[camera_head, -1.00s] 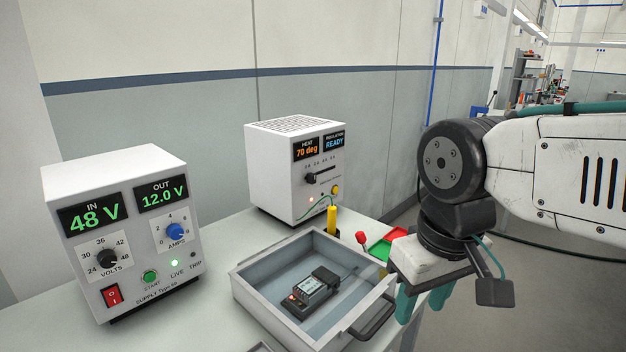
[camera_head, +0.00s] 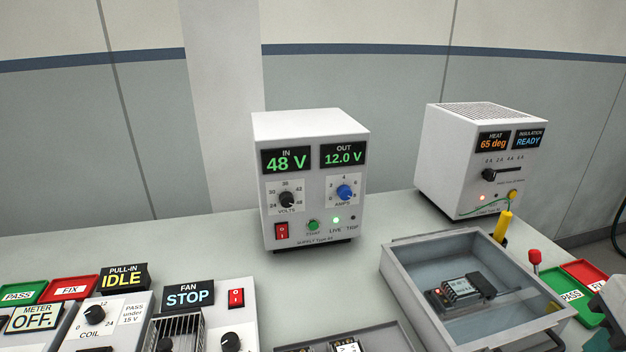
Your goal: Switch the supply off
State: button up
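The supply (camera_head: 316,185) is a white box on the bench, near the middle of the view. Its IN display reads 48 V and its OUT display reads 12.0 V. The LIVE light (camera_head: 336,220) glows green, beside the green START button (camera_head: 312,225). My gripper (camera_head: 607,335) shows only in part at the lower right edge, well away from the supply. Its fingers are mostly cut off, so their opening is hidden.
A heat and insulation tester (camera_head: 468,165) stands to the right. A grey tray (camera_head: 405,284) with a small module (camera_head: 462,289) sits before it. A fan unit (camera_head: 236,325), a coil unit (camera_head: 118,325) and red and green bins line the front. Bare bench surrounds the supply.

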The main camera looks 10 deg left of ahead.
aim_at(282, 232)
jog(key=z, duration=1.4)
jog(key=k, duration=1)
jog(key=u, duration=1.8)
jog(key=i, duration=0.5)
jog(key=u, duration=0.05)
